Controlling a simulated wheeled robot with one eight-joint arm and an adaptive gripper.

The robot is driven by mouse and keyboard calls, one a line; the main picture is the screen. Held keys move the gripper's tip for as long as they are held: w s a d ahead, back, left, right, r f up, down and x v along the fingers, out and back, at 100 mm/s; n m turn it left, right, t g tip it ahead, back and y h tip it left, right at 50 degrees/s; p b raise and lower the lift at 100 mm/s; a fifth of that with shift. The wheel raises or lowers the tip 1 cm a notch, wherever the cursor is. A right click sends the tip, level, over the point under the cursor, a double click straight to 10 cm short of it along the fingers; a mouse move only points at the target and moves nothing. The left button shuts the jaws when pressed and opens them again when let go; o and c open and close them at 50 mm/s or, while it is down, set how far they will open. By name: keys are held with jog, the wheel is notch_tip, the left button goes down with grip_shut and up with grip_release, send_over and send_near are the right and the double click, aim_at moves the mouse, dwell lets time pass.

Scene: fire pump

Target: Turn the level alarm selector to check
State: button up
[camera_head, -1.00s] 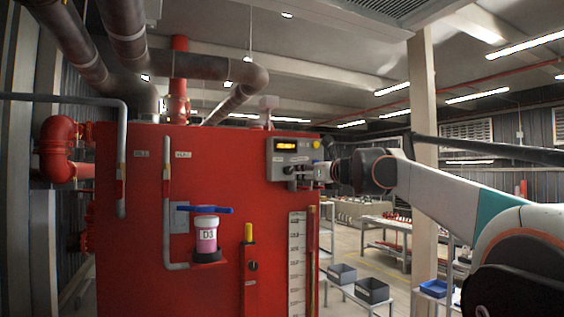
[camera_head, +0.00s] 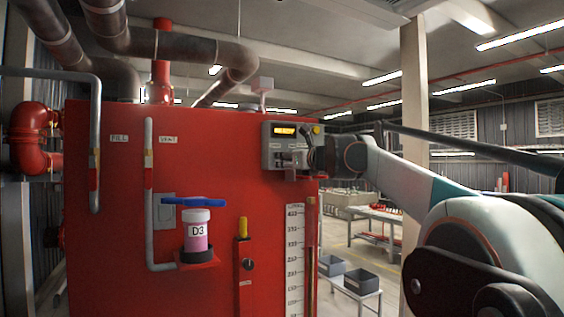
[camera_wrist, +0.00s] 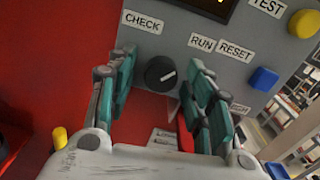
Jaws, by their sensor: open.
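The level alarm selector (camera_wrist: 160,73) is a round black knob with a white pointer mark, on the grey control panel (camera_wrist: 180,18). Its mark points up and right, toward the RUN label (camera_wrist: 201,42). The CHECK label (camera_wrist: 143,21) is up and left of the knob. In the wrist view, my gripper (camera_wrist: 161,64) is open, with one teal finger on each side of the knob and gaps between. In the head view, my gripper (camera_head: 298,160) is at the panel's lower part and hides the knob.
The panel also bears a lit display (camera_head: 285,130), a yellow button (camera_wrist: 304,23), a blue button (camera_wrist: 263,79) and RESET and TEST labels. The red tank (camera_head: 110,220) carries pipes, a D3 container (camera_head: 197,231) and a level scale (camera_head: 294,260). Open floor and benches lie right.

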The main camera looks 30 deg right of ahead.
jog(key=shift+s+r, duration=0.1)
jog(key=c, duration=1)
jog(key=shift+c, duration=0.2)
jog(key=shift+n, duration=0.3)
jog(key=shift+n+p, duration=2.05)
jog(key=shift+n, duration=5.65)
